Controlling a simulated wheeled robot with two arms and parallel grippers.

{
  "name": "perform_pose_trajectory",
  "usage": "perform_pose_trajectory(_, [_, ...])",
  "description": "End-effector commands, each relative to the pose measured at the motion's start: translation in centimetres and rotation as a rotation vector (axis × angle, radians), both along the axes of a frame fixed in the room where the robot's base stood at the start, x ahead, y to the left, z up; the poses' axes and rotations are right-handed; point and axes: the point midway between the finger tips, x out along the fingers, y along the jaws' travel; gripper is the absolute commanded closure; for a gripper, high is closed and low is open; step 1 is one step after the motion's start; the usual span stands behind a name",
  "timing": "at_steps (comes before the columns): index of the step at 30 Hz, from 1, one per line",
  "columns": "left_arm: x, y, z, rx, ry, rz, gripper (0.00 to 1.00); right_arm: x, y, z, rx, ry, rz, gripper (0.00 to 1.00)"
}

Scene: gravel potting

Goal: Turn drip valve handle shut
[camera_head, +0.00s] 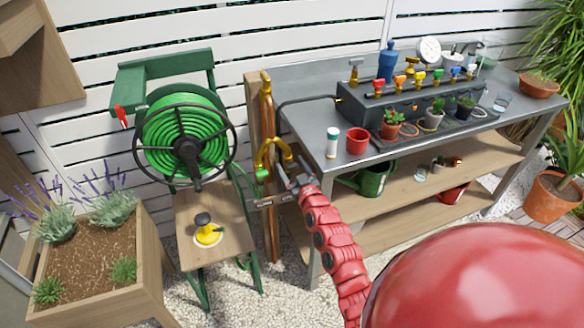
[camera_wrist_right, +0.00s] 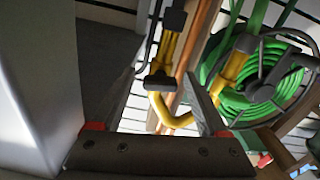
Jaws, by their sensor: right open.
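A yellow Y-shaped splitter (camera_head: 273,150) hangs on the copper pipe (camera_head: 266,110) at the wooden post. A green fitting (camera_head: 262,174) is on its left leg; its right leg is partly covered by my right gripper (camera_head: 291,180). In the right wrist view, the yellow splitter (camera_wrist_right: 172,118) curves between the two open grey fingers (camera_wrist_right: 163,95), with a dark collar (camera_wrist_right: 160,81) on its near leg. I cannot tell if the fingers touch it. The drip valve handle's position is not clear. My left gripper is out of view.
A green hose reel (camera_head: 186,140) stands left of the post, above a wooden seat (camera_head: 190,250) with a yellow sprayer (camera_head: 208,232). The potting bench (camera_head: 312,135) stands close on the right, with a red cup (camera_head: 357,140) and white bottle (camera_head: 332,142).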

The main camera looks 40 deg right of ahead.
Motion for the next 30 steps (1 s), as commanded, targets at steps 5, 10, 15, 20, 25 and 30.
perform_pose_trajectory(5, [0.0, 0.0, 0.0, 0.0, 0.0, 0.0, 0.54, 0.1, 0.0, 0.0, 0.0, 0.0, 0.0, 0.22])
perform_pose_trajectory(10, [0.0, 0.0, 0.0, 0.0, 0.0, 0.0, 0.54, 0.1, 0.0, 0.0, 0.001, 0.0, 0.0, 0.41])
perform_pose_trajectory(15, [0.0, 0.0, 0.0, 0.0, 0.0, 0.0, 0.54, 0.1, 0.0, 0.0, 0.001, 0.0, 0.0, 0.71])
perform_pose_trajectory(20, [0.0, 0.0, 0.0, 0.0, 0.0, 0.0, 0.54, 0.1, 0.0, 0.0, 0.001, 0.0, 0.0, 1.0])
perform_pose_trajectory(25, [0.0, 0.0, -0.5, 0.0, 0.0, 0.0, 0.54, 0.0, 0.0, -0.2, 0.037, -0.009, 0.0, 1.0])
perform_pose_trajectory(30, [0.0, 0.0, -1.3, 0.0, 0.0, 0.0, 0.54, 0.0, -0.1, -0.1, 0.153, -0.04, 0.0, 1.0])
